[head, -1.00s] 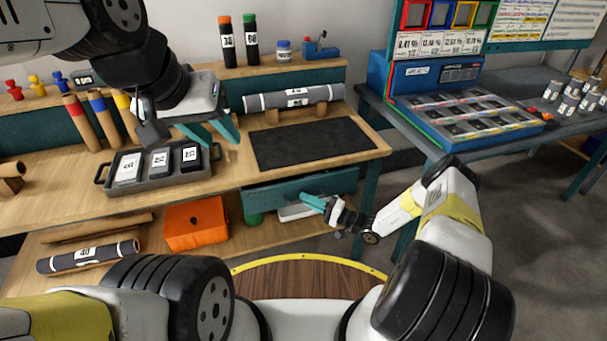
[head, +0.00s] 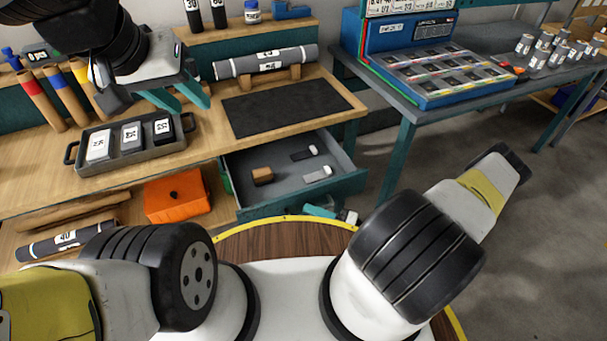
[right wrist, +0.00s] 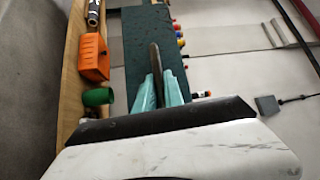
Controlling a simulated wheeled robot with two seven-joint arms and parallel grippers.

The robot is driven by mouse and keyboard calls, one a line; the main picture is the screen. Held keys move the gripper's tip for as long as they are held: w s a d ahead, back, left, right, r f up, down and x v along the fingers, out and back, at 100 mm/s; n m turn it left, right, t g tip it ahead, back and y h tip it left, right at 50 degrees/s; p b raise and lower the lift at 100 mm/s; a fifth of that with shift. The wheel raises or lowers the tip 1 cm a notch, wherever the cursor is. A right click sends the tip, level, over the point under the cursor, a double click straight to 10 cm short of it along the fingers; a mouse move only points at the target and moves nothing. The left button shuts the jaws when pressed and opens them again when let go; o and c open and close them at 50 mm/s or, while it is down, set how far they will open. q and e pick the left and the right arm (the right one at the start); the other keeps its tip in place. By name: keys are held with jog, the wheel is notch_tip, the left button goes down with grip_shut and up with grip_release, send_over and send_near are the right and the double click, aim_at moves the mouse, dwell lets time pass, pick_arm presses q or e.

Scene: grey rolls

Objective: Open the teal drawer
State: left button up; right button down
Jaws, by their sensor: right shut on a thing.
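The teal drawer (head: 305,196) under the workbench is pulled out, and its grey inside shows a brown block (head: 262,175) and two small items with white ends (head: 316,174). My right gripper (head: 330,214) is at the drawer's front, mostly hidden by my own arm. In the right wrist view its teal fingers (right wrist: 159,92) are shut on the drawer handle (right wrist: 155,70), a thin dark bar in front of the teal drawer face (right wrist: 148,35). My left gripper (head: 182,97) hangs open and empty above the workbench, near the grey tray.
The grey tray (head: 76,171) holds three labelled boxes. A dark mat (head: 285,107) and a grey roll (head: 265,62) on stands lie on the bench. An orange box (head: 177,194) sits on the lower shelf, left of the drawer. Floor to the drawer's right is clear.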

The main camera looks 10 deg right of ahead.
jog(key=shift+s+d, duration=0.2)
jog(key=shift+s, duration=0.15)
jog(key=c, duration=1.5)
grip_release()
jog(key=shift+o, duration=0.2)
jog(key=v, duration=0.7)
jog(key=shift+s+d, duration=0.2)
jog(key=shift+d, duration=0.15)
jog(key=shift+f, duration=0.1)
